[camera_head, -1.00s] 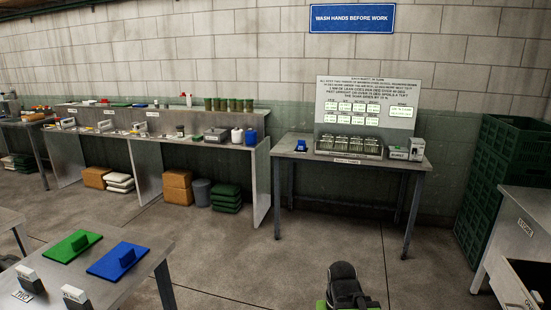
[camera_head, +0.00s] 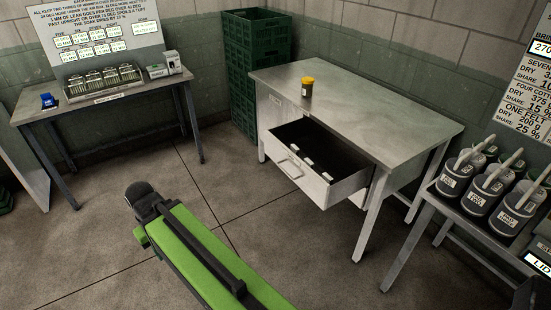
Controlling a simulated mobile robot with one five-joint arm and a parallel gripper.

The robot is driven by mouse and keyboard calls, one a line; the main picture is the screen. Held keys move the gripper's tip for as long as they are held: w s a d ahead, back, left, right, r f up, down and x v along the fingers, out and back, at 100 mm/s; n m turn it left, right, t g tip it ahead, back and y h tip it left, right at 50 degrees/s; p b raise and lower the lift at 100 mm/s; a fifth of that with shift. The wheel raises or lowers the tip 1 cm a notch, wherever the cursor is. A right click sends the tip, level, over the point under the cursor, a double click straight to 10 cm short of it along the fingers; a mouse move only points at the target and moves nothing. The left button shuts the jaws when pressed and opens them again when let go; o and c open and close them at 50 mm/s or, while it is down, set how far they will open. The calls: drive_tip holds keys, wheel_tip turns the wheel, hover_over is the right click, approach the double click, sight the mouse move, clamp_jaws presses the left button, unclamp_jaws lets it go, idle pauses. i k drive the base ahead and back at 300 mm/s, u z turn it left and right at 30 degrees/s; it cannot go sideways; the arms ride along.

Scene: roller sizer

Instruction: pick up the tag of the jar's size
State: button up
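A small dark jar with a yellow lid (camera_head: 307,87) stands upright on the grey metal desk (camera_head: 375,95). The desk's drawer (camera_head: 309,178) is pulled open, and a few small white-topped items (camera_head: 308,161) lie inside in a row. I cannot tell whether these are tags, and no size marking is readable. My green arm (camera_head: 205,250) reaches up from the bottom, and its dark end (camera_head: 143,197) is over the floor, well left of the drawer. The fingertips are not distinguishable, and I see nothing held.
A table at left (camera_head: 95,104) holds a rack of green-topped items (camera_head: 103,82), a blue item (camera_head: 48,101) and a small box. Green crates (camera_head: 257,50) stand behind. Grey jugs (camera_head: 457,178) stand on a table at right. The floor before the drawer is clear.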

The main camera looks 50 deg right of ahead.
sight(294, 148)
drive_tip(key=z, duration=0.1)
drive_tip(key=i, duration=4)
drive_tip(key=z, duration=2.7)
